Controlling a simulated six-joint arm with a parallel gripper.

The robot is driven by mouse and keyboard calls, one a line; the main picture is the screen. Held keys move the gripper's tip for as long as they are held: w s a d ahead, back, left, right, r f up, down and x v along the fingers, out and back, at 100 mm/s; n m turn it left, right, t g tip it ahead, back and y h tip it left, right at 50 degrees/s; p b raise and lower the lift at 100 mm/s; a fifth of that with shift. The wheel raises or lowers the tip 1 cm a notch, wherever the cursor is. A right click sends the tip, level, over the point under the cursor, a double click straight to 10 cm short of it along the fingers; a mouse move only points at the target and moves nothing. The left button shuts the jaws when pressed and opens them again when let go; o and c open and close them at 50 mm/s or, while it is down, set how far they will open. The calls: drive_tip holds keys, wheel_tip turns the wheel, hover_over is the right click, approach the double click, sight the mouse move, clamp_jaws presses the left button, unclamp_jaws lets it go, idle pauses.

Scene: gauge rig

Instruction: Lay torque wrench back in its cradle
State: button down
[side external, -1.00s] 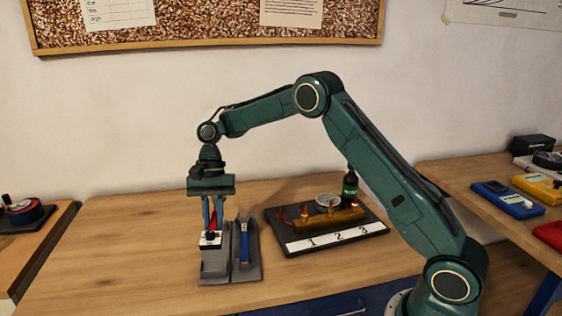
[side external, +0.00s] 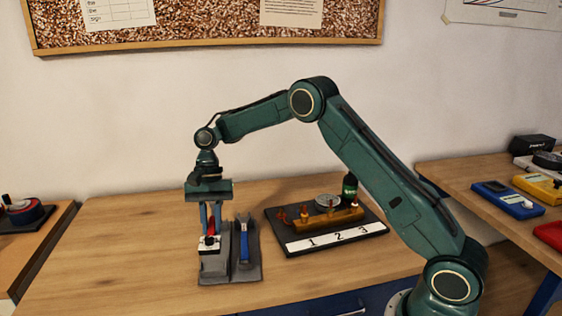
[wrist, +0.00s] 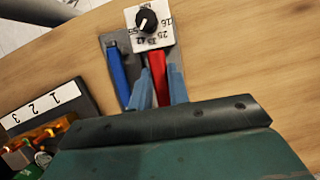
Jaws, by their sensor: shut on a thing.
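The torque wrench has a red handle (side external: 211,226) and a white-faced head with a black knob (side external: 209,244), which appear to be one piece. My gripper (side external: 210,222) points down and is shut on the red handle. In the wrist view the handle (wrist: 158,72) runs between my fingers (wrist: 160,88), and the numbered dial face (wrist: 150,27) lies beyond them. The grey cradle (side external: 249,273) is under the wrench, which is over its left part. I cannot tell whether the wrench touches the cradle.
A blue-handled tool (side external: 244,243) lies in the cradle's right part; it also shows in the wrist view (wrist: 117,71). To the right is a dark board (side external: 378,226) with a brass manifold and a strip numbered 1, 2, 3. The wooden table left of the cradle is clear.

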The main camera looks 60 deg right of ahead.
drive_tip(key=shift+f, duration=2.85)
idle(0.3)
drive_tip(key=c, duration=1.3)
unclamp_jaws()
drive_tip(key=shift+o, duration=0.2)
drive_tip(key=shift+v, duration=3.7)
drive_tip(key=shift+r, duration=0.1)
